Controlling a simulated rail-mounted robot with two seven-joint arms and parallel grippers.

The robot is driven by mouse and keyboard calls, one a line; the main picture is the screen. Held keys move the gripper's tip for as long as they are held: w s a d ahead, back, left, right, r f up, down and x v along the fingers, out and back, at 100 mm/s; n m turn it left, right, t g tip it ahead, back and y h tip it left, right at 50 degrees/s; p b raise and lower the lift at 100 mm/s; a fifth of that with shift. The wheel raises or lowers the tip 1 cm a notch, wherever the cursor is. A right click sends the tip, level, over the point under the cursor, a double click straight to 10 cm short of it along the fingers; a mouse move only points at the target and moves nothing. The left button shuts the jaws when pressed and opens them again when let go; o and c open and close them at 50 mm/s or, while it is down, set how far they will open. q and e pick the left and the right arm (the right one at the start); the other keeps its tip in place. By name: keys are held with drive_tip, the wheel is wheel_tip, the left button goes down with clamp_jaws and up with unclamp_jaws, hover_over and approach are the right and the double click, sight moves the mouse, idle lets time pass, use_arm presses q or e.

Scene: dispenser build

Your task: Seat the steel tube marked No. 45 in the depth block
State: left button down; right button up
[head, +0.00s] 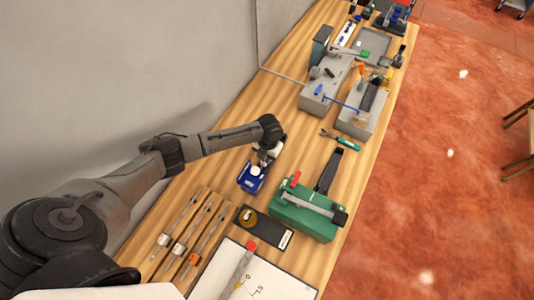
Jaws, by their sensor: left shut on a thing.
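My left gripper (264,157) is at a small blue fixture (250,182) near the middle of the bench, pointing down at it. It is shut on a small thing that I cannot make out. A pale round part (255,170) shows at the fixture, just below the gripper. I cannot tell which thing is the depth block or which tube is No. 45. My right gripper is out of view.
A green block (300,215) with a grey bar stands right of the blue fixture. A dark plate (264,228) and a white sheet (270,282) lie in front. Grey blocks (327,88) with tools stand farther back. A wall borders the bench on the left.

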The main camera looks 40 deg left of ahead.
use_arm(q)
drive_tip(key=shift+s+d+p, duration=0.1)
drive_tip(key=shift+s+p, duration=0.25)
drive_tip(key=shift+s, duration=0.1)
drive_tip(key=c, duration=0.6)
unclamp_jaws()
drive_tip(key=shift+r, duration=0.15)
drive_tip(key=shift+r+p, duration=1.95)
drive_tip(key=shift+r, duration=0.15)
drive_tip(key=shift+r+p, duration=1.1)
drive_tip(key=shift+r, duration=0.15)
